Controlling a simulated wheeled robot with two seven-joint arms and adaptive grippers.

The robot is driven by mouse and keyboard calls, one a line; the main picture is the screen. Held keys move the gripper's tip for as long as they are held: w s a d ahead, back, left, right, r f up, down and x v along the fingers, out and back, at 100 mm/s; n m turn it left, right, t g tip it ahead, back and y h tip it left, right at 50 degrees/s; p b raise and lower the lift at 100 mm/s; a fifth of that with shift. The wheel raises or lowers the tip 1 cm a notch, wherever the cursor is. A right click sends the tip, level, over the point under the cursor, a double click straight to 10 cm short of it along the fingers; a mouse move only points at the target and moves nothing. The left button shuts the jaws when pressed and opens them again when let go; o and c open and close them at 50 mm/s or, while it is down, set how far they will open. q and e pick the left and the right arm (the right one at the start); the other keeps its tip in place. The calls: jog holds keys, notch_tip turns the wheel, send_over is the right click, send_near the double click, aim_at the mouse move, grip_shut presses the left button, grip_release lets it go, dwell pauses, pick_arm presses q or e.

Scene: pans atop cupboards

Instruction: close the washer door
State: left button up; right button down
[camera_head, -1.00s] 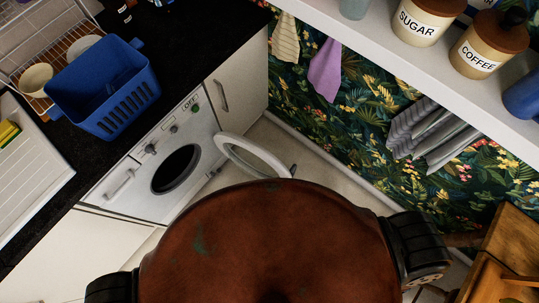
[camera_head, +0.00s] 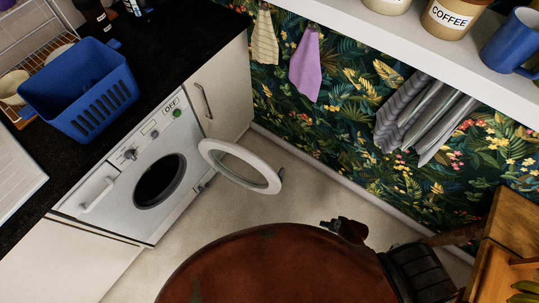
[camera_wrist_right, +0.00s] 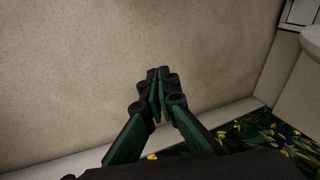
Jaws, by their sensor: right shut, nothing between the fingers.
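The white washer (camera_head: 98,205) stands under the dark counter at the left, with a dark round opening in its front. Its round door (camera_head: 240,166), a white ring with a glass middle, stands wide open to the right of the opening. My right gripper (camera_head: 330,225) shows small beyond the edge of my red-brown body, to the right of the door and apart from it. In the right wrist view its fingers (camera_wrist_right: 160,92) are together with nothing between them, over pale floor. My left gripper is not in view.
A blue basket (camera_head: 80,92) stands on the dark counter (camera_head: 185,50). A white cupboard (camera_head: 217,95) adjoins the washer. Bare floor (camera_head: 235,212) lies before the door. A patterned wall (camera_head: 345,100) with hanging towels bounds the right, with wooden furniture (camera_head: 505,235) at lower right.

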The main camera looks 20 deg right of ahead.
jog(key=w+a+r+m+t+y+b, duration=0.1)
jog(key=w+a+r+t+y+b, duration=0.1)
jog(key=w+r, duration=0.45)
jog(key=w+a+r+m+t+y+b, duration=0.15)
jog(key=w+r, duration=0.25)
jog(key=w, duration=0.6)
jog(key=w+a+r+n+t+y+b, duration=0.15)
jog(key=w+a+r+y, duration=0.3)
jog(key=r, duration=0.75)
jog(key=w+a+r+n+t+y+b, duration=0.1)
jog(key=w+a+r+n+y+b, duration=0.3)
jog(key=r, duration=0.9)
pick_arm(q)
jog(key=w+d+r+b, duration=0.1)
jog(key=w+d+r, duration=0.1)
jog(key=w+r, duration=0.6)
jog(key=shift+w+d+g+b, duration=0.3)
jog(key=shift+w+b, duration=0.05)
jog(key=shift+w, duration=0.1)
pick_arm(e)
jog(key=w+a+m+h, duration=0.1)
jog(key=w+a, duration=0.3)
jog(key=a, duration=0.6)
jog(key=shift+w+m, duration=0.25)
jog(key=shift+m, duration=0.25)
jog(key=shift+f, duration=0.1)
